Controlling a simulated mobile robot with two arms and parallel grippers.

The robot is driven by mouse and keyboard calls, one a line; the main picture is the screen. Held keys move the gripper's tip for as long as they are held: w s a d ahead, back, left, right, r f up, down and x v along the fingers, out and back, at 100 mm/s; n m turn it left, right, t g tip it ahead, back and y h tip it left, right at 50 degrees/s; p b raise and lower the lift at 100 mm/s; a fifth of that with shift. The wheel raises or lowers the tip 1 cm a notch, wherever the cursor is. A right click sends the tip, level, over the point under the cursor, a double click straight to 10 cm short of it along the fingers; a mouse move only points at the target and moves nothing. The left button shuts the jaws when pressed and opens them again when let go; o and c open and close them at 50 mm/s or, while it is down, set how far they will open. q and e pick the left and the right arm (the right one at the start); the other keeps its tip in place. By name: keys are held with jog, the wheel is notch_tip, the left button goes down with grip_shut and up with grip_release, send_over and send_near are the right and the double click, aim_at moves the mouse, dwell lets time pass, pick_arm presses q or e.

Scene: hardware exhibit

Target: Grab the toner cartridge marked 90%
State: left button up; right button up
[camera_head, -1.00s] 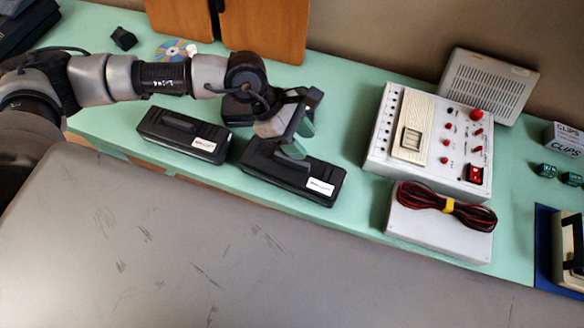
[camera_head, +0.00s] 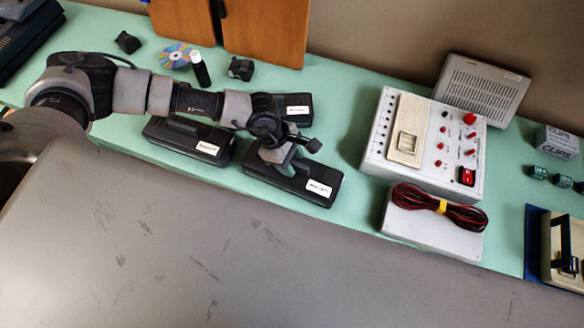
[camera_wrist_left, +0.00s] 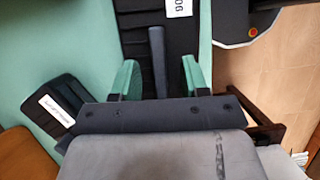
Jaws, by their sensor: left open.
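Three black toner cartridges with white labels lie on the green tabletop: one at the left (camera_head: 185,135), one at the back (camera_head: 297,112) partly hidden by my left arm, and one at the front right (camera_head: 300,188). My left gripper (camera_head: 284,168) is low over the front-right cartridge. In the left wrist view, its two green fingers (camera_wrist_left: 160,78) are open on either side of this cartridge's raised handle (camera_wrist_left: 157,50). Its label (camera_wrist_left: 178,8) there is cut off by the frame edge but seems to read "90". Another labelled cartridge (camera_wrist_left: 62,108) shows at the left.
A white control box (camera_head: 425,145) and a grey case (camera_head: 430,222) with a red-black cable stand to the right. A small bottle (camera_head: 200,70), a disc (camera_head: 172,56) and wooden doors are behind. Green tabletop is free between cartridges and control box.

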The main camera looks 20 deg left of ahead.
pick_arm(q)
jog(key=shift+d+f, duration=0.2)
jog(key=shift+f, duration=0.25)
jog(key=shift+c, duration=0.2)
grip_shut()
dwell(1.2)
